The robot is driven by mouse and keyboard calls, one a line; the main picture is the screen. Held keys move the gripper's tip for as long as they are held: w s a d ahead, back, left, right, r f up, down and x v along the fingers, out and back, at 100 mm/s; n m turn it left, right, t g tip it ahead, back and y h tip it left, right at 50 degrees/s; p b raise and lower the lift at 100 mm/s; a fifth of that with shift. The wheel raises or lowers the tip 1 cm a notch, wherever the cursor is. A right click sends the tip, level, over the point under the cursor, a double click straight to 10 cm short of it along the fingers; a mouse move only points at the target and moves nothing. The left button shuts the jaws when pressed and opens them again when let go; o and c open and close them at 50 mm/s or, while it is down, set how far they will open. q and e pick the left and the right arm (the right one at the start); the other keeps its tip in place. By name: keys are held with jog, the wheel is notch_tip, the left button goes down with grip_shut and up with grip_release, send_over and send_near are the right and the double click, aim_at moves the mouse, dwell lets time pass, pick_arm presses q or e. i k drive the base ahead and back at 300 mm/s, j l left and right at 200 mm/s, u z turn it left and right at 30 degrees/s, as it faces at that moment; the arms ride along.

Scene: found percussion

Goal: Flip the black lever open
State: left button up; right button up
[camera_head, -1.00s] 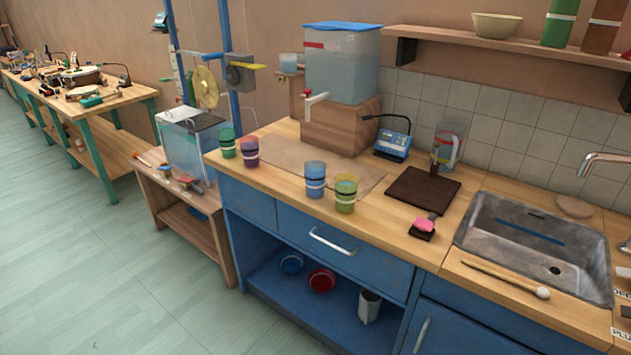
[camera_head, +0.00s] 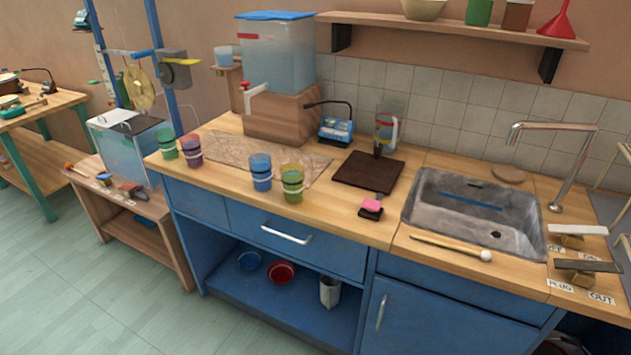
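The black lever (camera_head: 588,265) is a flat dark bar lying about level on a brass-coloured block, on the counter right of the sink. Labels reading PLUG (camera_head: 560,285) and OUT (camera_head: 601,298) lie in front of it. A second, pale lever (camera_head: 580,229) on a similar block sits just behind it, with small labels that seem to read OFF and ON. Neither of my grippers shows in the head view.
The metal sink (camera_head: 470,213) with its tall faucet (camera_head: 560,150) is left of the levers. A white-tipped mallet (camera_head: 455,247) lies along the sink's front edge. Cups, a dark board (camera_head: 368,170) and a water tank (camera_head: 277,58) stand further left.

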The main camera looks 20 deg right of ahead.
aim_at(586, 266)
jog(key=z, duration=2.15)
